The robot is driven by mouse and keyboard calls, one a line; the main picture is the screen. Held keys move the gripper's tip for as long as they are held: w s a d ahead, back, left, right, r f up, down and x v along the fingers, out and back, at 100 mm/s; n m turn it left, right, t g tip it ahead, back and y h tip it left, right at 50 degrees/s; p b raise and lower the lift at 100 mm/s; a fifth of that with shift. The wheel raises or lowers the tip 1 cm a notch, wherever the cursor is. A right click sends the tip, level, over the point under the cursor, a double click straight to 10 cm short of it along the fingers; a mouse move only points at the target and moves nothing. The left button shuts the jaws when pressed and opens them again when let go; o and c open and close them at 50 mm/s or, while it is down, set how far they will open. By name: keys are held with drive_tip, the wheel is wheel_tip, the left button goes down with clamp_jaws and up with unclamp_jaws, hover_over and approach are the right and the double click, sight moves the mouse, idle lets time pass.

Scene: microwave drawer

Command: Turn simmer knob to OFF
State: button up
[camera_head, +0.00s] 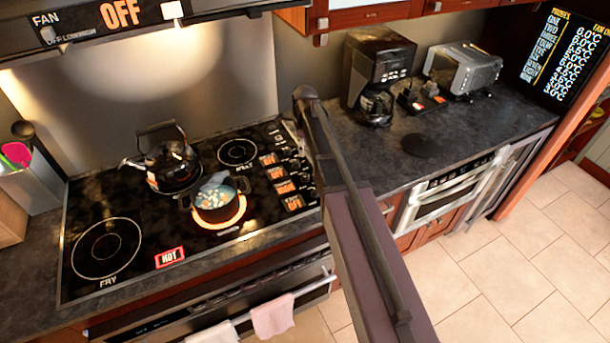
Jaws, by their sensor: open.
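A column of small dark knobs (300,167) runs along the right end of the black cooktop (140,205), beside several orange-lit labels (285,187). The labels are too small to read, so I cannot tell which knob is the simmer knob or how it is set. My arm passes just right of the knobs and may hide part of them. A dark pot (220,205) with pale pieces in it sits on a burner glowing orange (226,222). A red HOT sign (169,257) is lit at the front. No gripper fingers show in this view.
A black kettle (170,165) stands behind the pot. Left of it is the FRY burner (105,248). A coffee maker (376,75) and toaster oven (463,68) stand on the right counter. Towels (273,315) hang on the oven handle. The tile floor (490,255) is clear.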

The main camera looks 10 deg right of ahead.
sight(305, 175)
drive_tip(key=shift+f, duration=0.15)
wheel_tip(305, 175, down, 14)
drive_tip(key=b, duration=1.3)
drive_tip(key=shift+r+b, duration=0.25)
drive_tip(key=shift+b, duration=0.15)
clamp_jaws()
